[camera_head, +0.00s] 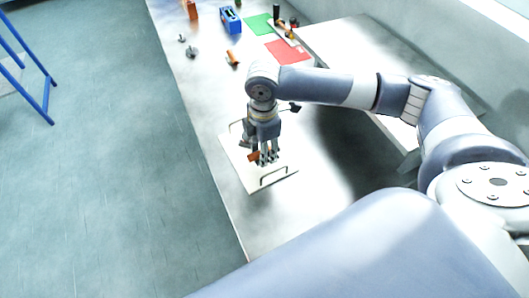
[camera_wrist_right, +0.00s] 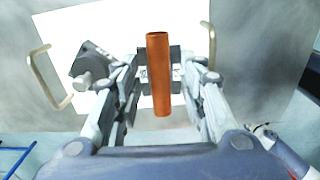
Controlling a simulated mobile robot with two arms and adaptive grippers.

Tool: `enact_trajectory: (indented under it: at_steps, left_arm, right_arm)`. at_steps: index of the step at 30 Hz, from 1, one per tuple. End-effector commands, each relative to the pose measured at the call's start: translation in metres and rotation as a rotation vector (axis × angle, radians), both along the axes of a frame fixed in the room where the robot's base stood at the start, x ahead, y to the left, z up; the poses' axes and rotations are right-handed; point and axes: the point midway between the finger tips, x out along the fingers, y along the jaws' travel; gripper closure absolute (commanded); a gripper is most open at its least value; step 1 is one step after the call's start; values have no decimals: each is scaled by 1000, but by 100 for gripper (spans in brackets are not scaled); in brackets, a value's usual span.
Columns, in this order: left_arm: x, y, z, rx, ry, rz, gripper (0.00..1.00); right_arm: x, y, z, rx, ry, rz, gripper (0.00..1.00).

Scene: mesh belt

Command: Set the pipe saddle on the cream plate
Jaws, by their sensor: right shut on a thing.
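The cream plate (camera_head: 238,172) lies flat near the table's left edge, with a thin wire handle at each end; it also fills much of the right wrist view (camera_wrist_right: 110,25). My right gripper (camera_head: 266,160) points down over the plate. In the wrist view the right gripper (camera_wrist_right: 160,75) is shut on an orange-brown, tube-like piece, which I take as the pipe saddle (camera_wrist_right: 158,88); its end also shows in the head view (camera_head: 253,156). Whether it touches the plate I cannot tell. My left gripper is not in view.
A dark grey fitting (camera_wrist_right: 90,65) is on the plate's left side in the wrist view. Farther up the table are small grey parts (camera_head: 192,51), an orange piece (camera_head: 233,58), a blue box (camera_head: 230,20), a green mat (camera_head: 259,25) and a red mat (camera_head: 283,51).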

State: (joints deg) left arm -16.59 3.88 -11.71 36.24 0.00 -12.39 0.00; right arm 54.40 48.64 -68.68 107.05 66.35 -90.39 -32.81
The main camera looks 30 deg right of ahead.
Motion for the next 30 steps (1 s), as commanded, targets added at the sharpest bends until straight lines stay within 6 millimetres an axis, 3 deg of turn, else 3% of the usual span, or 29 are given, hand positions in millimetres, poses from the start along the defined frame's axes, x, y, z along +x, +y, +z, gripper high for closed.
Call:
enact_trajectory:
  at_steps: [9,20,21,22,30]
  left_arm:
    - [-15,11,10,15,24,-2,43]
    - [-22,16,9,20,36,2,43]
    - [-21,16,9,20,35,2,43]
    - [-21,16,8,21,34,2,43]
    - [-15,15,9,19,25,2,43]
  right_arm:
    - [-2,-1,-33,0,1,0,91]
    - [-1,-1,-38,0,0,0,91]
    - [-1,-1,-38,0,0,0,57]
    - [-1,-1,-38,0,0,0,54]
    - [-1,-1,-38,0,0,0,54]
